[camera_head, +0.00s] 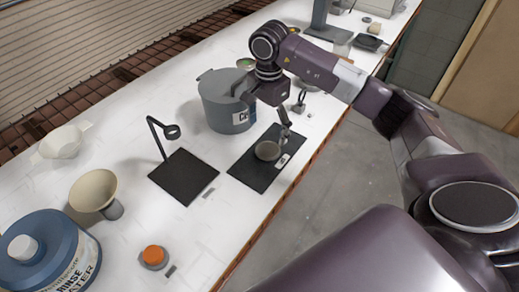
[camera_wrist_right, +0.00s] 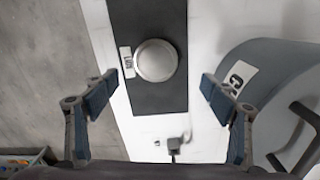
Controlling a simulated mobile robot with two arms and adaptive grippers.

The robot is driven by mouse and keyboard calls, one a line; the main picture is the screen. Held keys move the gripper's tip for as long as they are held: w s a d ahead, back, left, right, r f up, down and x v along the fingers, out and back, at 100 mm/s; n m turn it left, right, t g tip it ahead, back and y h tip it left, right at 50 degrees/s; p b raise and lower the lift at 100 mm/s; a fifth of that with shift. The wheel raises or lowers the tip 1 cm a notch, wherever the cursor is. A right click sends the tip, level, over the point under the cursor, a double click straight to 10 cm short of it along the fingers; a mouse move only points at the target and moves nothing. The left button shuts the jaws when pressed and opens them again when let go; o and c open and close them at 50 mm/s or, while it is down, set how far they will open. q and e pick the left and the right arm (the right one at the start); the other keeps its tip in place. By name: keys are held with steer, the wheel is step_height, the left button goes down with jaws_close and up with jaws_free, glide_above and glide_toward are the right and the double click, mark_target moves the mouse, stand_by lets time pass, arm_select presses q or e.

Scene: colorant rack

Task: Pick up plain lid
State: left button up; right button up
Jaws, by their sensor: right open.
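The plain lid appears to be the round grey disc (camera_head: 267,150) lying flat on a black mat (camera_head: 243,169) with a small white label beside it. It also shows in the right wrist view as a pale metallic disc (camera_wrist_right: 156,60). My right gripper (camera_head: 264,108) is above the table near the mat. In the wrist view its two blue-padded fingers (camera_wrist_right: 160,92) are wide apart and empty, with the lid ahead of and between them, not touching. My left gripper is not in view.
A large grey-blue bucket (camera_head: 222,112) stands close to my right gripper. A second black mat (camera_head: 184,178) with a ring stand (camera_head: 158,140) lies to the left. A funnel (camera_head: 95,190), a rinse water jug (camera_head: 60,255) and an orange-topped item (camera_head: 153,255) stand in front.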

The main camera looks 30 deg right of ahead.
mark_target(267, 151)
steer(key=f+p, duration=0.1)
steer(key=s+f+p, duration=0.1)
steer(key=f, duration=0.1)
steer(key=shift+f, duration=0.1)
steer(key=f+p, duration=0.1)
steer(key=f, duration=0.3)
steer(key=shift+a+p, duration=0.2)
steer(key=shift+p, duration=0.2)
steer(key=shift+w+f, duration=0.1)
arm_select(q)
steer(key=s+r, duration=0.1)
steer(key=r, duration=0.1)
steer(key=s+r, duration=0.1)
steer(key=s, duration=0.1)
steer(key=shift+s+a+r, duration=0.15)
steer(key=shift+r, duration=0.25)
arm_select(e)
steer(key=c, duration=0.9)
